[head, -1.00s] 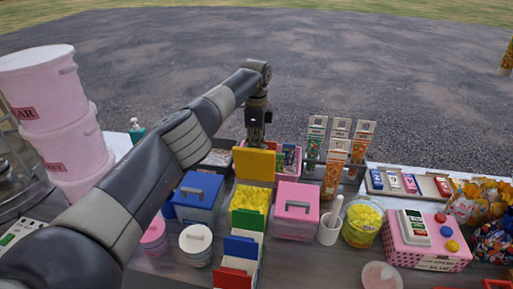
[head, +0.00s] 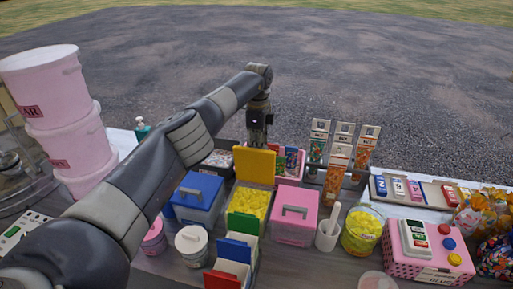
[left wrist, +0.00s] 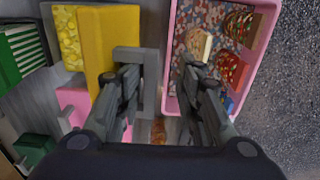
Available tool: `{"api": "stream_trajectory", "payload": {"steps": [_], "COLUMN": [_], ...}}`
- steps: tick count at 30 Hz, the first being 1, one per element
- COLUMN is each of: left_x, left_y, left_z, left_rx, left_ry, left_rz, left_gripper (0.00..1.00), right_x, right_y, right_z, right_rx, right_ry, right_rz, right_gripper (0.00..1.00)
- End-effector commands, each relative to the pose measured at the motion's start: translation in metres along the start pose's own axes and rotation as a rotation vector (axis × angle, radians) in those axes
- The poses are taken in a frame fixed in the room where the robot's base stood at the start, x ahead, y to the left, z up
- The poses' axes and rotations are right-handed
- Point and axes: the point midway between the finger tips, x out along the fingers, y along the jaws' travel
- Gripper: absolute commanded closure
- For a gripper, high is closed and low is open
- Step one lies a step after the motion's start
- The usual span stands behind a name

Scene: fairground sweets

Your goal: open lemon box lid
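The lemon box (head: 256,204) holds yellow sweets and stands among the boxes in the middle of the table. Its yellow lid (head: 255,165) stands upright at the box's far edge, leaving the sweets uncovered. The lid also shows in the left wrist view (left wrist: 108,45), with a grey handle (left wrist: 150,75) on its outer face. My left gripper (left wrist: 162,88) is open, with the handle's bar between its spread fingers. The left finger is close to the lid; whether it touches is unclear. In the head view the lid hides the fingertips. My right gripper is not in view.
A blue box (head: 197,195) and a pink box (head: 296,213) with grey handles flank the lemon box. A pink-rimmed tray (left wrist: 258,60) lies beyond the lid. Sweet tubes (head: 338,165) stand to the right.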

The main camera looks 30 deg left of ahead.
Motion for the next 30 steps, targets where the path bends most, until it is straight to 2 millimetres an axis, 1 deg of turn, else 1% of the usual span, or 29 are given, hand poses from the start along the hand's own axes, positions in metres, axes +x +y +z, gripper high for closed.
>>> {"api": "stream_trajectory", "payload": {"steps": [1, 5, 8, 11, 19, 24, 30], "left_x": [0.004, 0.004, -0.003, -0.018, -0.067, -0.093, -0.124], "left_y": [0.001, 0.001, 0.001, 0.0, -0.001, -0.001, -0.001], "left_z": [0.01, 0.01, 0.01, 0.01, 0.009, 0.006, 0.004], "left_rx": [-0.012, -0.012, -0.012, -0.012, -0.01, -0.007, -0.004], "left_ry": [-0.016, -0.016, -0.017, -0.016, -0.014, -0.009, -0.007], "left_rz": [0.007, 0.007, 0.006, 0.004, -0.003, -0.003, -0.002], "left_gripper": [0.67, 0.67, 0.67, 0.67, 0.67, 0.67, 0.67], "right_x": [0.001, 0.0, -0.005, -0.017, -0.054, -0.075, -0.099], "right_y": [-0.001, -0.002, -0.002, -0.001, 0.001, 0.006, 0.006], "right_z": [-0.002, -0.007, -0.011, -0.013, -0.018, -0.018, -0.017], "right_rx": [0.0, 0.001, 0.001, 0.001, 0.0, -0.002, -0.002], "right_ry": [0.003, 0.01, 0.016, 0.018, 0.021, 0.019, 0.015], "right_rz": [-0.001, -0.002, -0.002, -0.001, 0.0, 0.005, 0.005], "right_gripper": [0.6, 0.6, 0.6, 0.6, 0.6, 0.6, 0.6]}}
